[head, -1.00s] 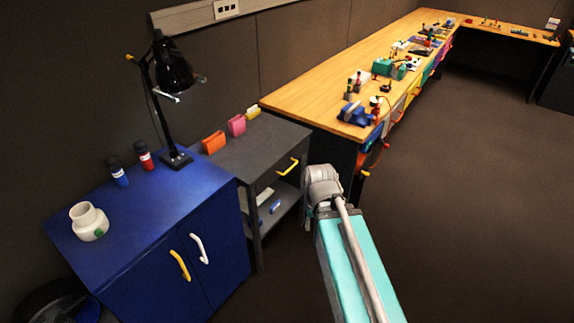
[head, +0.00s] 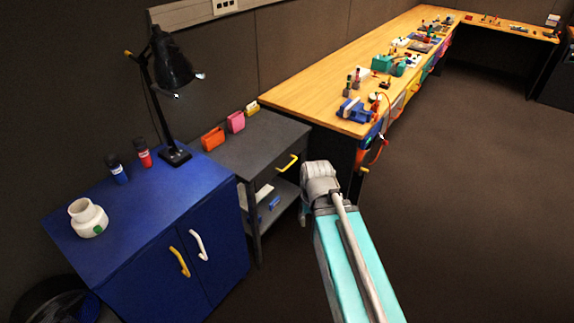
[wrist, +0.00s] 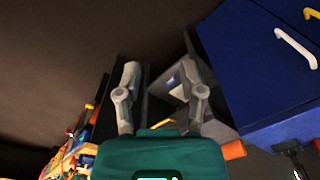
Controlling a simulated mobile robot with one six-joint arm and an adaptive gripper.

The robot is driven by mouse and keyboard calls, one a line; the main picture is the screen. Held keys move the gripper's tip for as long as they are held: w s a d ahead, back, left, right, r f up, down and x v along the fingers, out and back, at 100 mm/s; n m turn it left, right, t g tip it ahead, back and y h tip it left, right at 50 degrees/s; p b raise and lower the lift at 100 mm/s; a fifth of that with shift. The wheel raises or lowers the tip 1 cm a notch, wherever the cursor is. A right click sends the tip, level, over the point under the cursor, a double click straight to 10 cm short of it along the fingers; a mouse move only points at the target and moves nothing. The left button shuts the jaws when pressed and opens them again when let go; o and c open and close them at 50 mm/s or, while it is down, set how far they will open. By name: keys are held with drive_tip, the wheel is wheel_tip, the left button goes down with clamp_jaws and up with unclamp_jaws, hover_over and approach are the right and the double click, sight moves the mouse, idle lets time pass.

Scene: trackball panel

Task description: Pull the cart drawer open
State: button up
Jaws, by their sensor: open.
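The grey cart (head: 262,134) stands between the blue cabinet and the long wooden bench. Its drawer front (head: 268,177) appears closed and carries a yellow handle (head: 288,163). In the head view my arm's end is just right of the cart, and my gripper's fingers are mostly hidden there. In the wrist view my gripper (wrist: 160,80) is open and empty, with its two fingers apart. A yellow bar that looks like the drawer handle (wrist: 163,123) shows between the lower parts of the fingers, partly hidden by the gripper body. I cannot tell how far away it is.
The blue cabinet (head: 150,205) with yellow and white handles is left of the cart, with a black lamp (head: 172,65) on top. The wooden bench (head: 330,88) is behind and right. Open floor (head: 460,200) lies right. The cart's lower shelf holds small items.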

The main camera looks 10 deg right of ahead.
drive_tip(key=w+a+f+m+t+y+b, duration=0.2)
drive_tip(key=w+f+t+y+b, duration=0.1)
drive_tip(key=w+f+b, duration=0.6)
drive_tip(key=m+t+y+b, duration=0.3)
drive_tip(key=m+t+b, duration=0.85)
drive_tip(key=b, duration=1.35)
approach(290, 164)
drive_tip(key=f+v, duration=0.1)
drive_tip(key=v, duration=0.2)
drive_tip(key=shift+s+d+r+n, duration=0.1)
drive_tip(key=shift+s+r+n, duration=0.15)
drive_tip(key=shift+n, duration=0.2)
drive_tip(key=shift+w, duration=0.15)
drive_tip(key=b+x, duration=0.3)
drive_tip(key=x, duration=1)
drive_tip(key=shift+w+f, duration=0.1)
drive_tip(key=shift+w, duration=0.15)
drive_tip(key=shift+c, duration=0.3)
clamp_jaws()
